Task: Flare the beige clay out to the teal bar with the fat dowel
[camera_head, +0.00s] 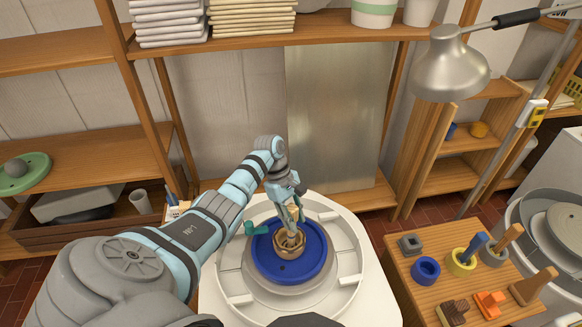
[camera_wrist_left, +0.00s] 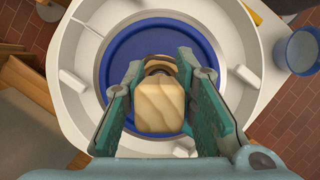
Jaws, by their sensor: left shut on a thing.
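The beige clay (camera_head: 281,249) is a low, open ring on the blue wheel disc (camera_head: 262,262). Its rim shows in the wrist view (camera_wrist_left: 155,59), largely hidden behind the tool. My left gripper (camera_head: 292,219) points down over the clay, its fingers shut on the fat dowel. The pale wooden dowel (camera_wrist_left: 160,108) fills the space between the fingers in the wrist view. Its lower end is at the clay's opening; contact with the wall cannot be told. The teal bar (camera_head: 257,229) lies left of the clay, apart from it. My right gripper is not in view.
A white splash pan (camera_head: 228,279) rings the disc. A lamp (camera_head: 449,65) hangs at upper right. Shelves stand behind.

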